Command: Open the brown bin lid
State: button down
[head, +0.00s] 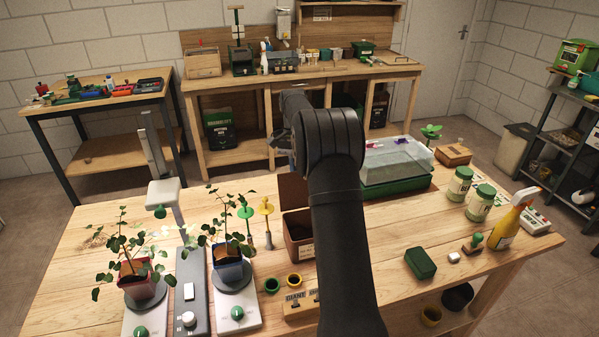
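The brown bin (299,248) stands on the wooden workbench in the middle of the head view, just left of my arm. Its brown lid (293,189) stands raised, upright at the back of the bin, so the bin looks open. My arm hides the right part of the bin and lid. My arm rises from the bottom of the view and bends away behind the bin. My gripper's fingertips do not show; the arm hides that part.
Potted plants on scales (236,303) stand left of the bin. Small pots (272,286) and a wooden block (297,306) lie in front. A clear-domed green tray (397,185) is right of my arm. A spray bottle (509,222) and jars (480,203) stand farther right.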

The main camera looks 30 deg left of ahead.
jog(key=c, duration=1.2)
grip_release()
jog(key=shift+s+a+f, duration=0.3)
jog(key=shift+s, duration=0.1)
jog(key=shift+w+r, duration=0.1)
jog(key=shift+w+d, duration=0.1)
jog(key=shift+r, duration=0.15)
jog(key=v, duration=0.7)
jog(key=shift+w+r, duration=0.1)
